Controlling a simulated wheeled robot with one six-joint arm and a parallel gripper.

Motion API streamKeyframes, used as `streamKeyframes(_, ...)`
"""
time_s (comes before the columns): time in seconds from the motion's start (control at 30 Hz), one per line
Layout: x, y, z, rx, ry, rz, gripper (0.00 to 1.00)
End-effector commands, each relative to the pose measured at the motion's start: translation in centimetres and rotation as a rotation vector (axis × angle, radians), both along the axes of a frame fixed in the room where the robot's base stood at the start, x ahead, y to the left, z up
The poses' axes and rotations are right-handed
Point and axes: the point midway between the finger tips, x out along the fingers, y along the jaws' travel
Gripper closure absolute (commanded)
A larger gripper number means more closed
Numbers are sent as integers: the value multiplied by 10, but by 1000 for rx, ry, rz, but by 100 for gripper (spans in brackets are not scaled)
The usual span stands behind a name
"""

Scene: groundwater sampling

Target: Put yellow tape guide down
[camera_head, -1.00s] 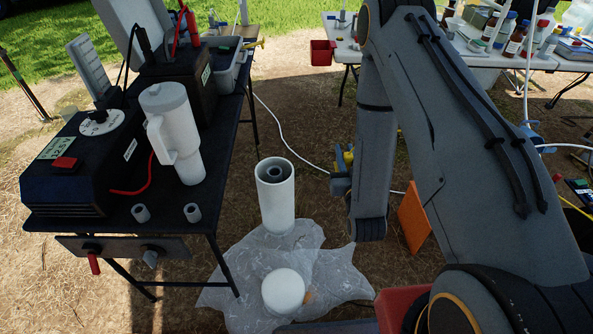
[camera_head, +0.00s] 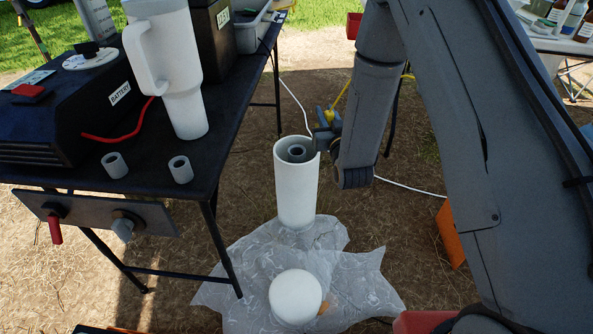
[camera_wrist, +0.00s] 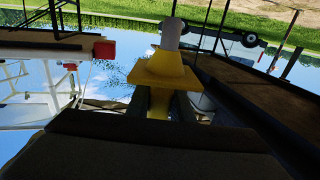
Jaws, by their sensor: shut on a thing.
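The yellow tape guide (camera_wrist: 160,70) is held between the two dark fingers of my gripper (camera_wrist: 162,103) in the wrist view. In the head view my gripper (camera_head: 326,130) is shut on it, and a small yellow part of the guide (camera_head: 330,115) shows above the fingers. The gripper is at the right side of the open top of a white upright pipe (camera_head: 297,190). I cannot tell whether it touches the pipe. A narrower grey ring sits inside the pipe's mouth.
A black table (camera_head: 140,170) at left carries a black battery box (camera_head: 60,115), a white tumbler (camera_head: 170,70) and two small grey cylinders. A clear plastic sheet (camera_head: 245,270) lies under the pipe and a white round-topped object (camera_head: 295,296). An orange panel (camera_head: 450,235) stands at right.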

Motion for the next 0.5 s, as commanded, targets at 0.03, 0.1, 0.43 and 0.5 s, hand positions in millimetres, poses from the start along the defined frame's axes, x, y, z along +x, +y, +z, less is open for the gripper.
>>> streamKeyframes(0.03,10,10,-10,1,-4,13,100)
streamKeyframes(0.1,19,23,-15,1,-5,30,100)
streamKeyframes(0.43,54,78,-33,-1,-6,101,100)
streamKeyframes(0.5,59,86,-34,-1,-5,111,100)
